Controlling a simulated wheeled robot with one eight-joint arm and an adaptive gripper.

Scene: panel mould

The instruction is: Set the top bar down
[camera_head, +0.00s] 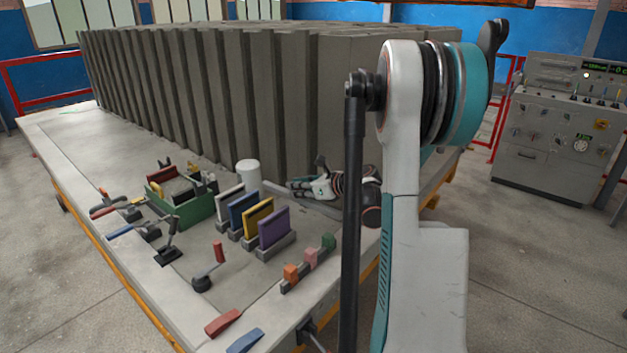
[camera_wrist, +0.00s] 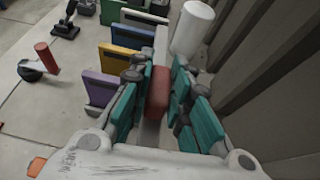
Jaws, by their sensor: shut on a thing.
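My gripper (camera_head: 298,188) is low over the table, beside the big grey ribbed block. In the wrist view its teal-padded fingers (camera_wrist: 158,95) are shut on a red block-like grip (camera_wrist: 157,92). A long pale grey bar (camera_head: 283,192) runs under the fingers in the head view; in the wrist view a pale strip (camera_wrist: 161,45) extends ahead of the red grip. I take these as the top bar and its grip, but the join is hidden. Whether the bar touches the table cannot be told.
White, blue (camera_head: 243,212), yellow and purple (camera_head: 274,228) panels stand upright in grey holders left of the gripper. A white cylinder (camera_head: 248,173) stands behind them. The ribbed grey block (camera_head: 290,95) walls off the far side. A green box (camera_head: 186,209) and several levers lie further left.

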